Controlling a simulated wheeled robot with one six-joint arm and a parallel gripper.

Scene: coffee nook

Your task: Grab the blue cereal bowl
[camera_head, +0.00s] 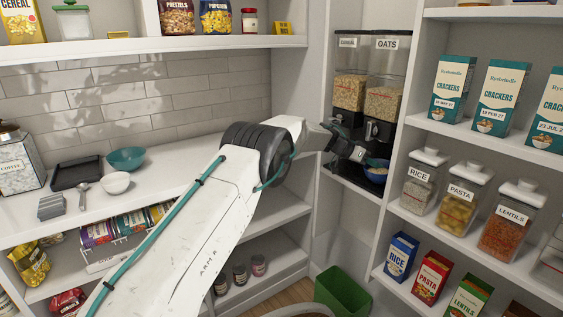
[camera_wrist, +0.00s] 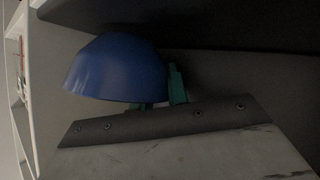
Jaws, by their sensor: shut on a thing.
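My gripper (camera_head: 358,154) reaches in from the left at the bowl's rim. In the wrist view a green fingertip (camera_wrist: 177,84) is against the bowl's rim, and the other finger is mostly hidden behind the bowl. The gripper is shut on the bowl. I cannot tell whether the bowl touches the surface below.
The dispenser (camera_head: 368,90) stands close above the bowl. To the right are shelves with a rice jar (camera_head: 418,186) and cracker boxes (camera_head: 452,88). A teal bowl (camera_head: 127,159), a white bowl (camera_head: 116,182) and a black tray (camera_head: 76,173) are on the left counter. A green bin (camera_head: 343,292) stands below.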

